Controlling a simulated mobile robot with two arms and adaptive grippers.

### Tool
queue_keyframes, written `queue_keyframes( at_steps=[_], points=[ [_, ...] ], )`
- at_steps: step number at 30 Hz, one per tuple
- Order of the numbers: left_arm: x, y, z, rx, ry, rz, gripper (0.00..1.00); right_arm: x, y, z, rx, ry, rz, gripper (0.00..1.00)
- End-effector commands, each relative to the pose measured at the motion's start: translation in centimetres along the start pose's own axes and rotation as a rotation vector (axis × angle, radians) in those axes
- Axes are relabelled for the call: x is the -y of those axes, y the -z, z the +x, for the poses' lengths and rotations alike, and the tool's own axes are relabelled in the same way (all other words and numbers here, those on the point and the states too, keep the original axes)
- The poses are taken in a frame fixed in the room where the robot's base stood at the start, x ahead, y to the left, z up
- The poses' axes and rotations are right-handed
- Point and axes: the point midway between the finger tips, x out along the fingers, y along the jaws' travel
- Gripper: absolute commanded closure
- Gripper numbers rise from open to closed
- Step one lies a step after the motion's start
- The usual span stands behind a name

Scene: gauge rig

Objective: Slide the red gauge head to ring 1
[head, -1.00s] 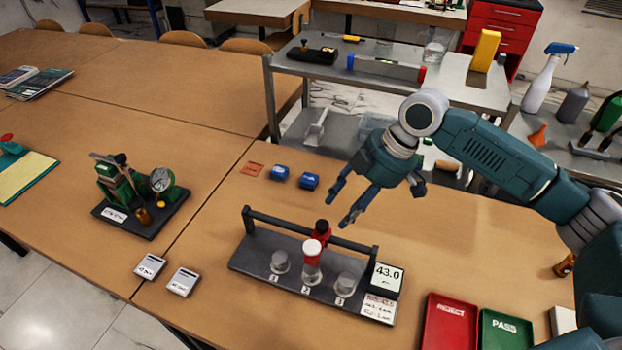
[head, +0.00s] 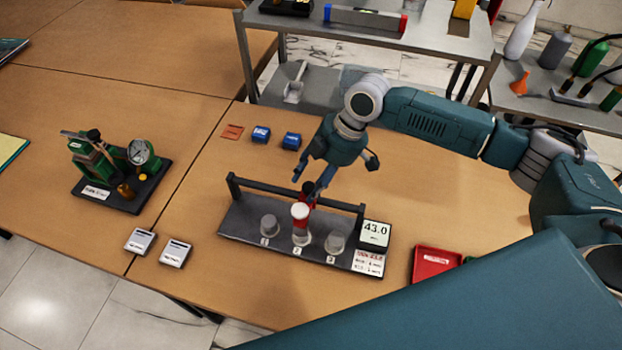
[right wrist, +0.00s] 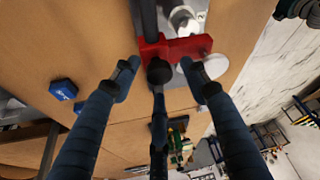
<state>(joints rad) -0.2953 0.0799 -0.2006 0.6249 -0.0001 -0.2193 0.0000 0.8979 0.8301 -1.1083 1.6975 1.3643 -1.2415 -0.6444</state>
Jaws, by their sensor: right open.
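The gauge rig's dark base (head: 232,222) stands on the wooden table with a rail (head: 262,191) along its back. The red gauge head (head: 301,224), white on top, sits on the rail at the ring marked 2. Ring 1 (head: 269,226) is to its left and ring 3 (head: 335,242) to its right. My right gripper (head: 313,188) is open, just behind and above the head. In the right wrist view its fingers lie around the red head (right wrist: 180,47) and its black knob (right wrist: 159,71); I cannot tell whether they touch. My left gripper is not in view.
A display (head: 374,234) reading 43.0 is at the rig's right end. A red tray (head: 434,264) lies to the right. Two blue blocks (head: 261,134) are behind the rig. A dial gauge stand (head: 122,180) and two grey blocks (head: 174,253) are left.

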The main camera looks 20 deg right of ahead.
Motion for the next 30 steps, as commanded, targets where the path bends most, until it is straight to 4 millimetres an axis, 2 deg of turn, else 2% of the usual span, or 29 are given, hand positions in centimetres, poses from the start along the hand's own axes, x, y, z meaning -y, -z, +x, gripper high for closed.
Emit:
queue_keyframes(
  at_steps=[4,10,15,17,23,30],
  points=[
    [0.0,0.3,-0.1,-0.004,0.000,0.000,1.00,0.0,0.0,0.4,0.001,0.000,-0.001,0.55],
    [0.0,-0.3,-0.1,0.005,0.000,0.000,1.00,0.0,-0.1,0.4,0.001,-0.001,-0.001,0.57],
    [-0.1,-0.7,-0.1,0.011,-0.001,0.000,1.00,0.0,0.0,0.4,0.001,0.000,-0.001,0.91],
    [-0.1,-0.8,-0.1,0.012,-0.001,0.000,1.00,0.0,0.0,0.4,0.000,0.000,-0.001,1.00],
    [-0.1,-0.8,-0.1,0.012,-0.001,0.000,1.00,-0.1,0.5,0.5,-0.003,0.000,-0.002,1.00],
    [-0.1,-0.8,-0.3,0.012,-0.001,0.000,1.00,-2.0,5.0,2.2,-0.009,0.000,-0.004,1.00]
  ],
)
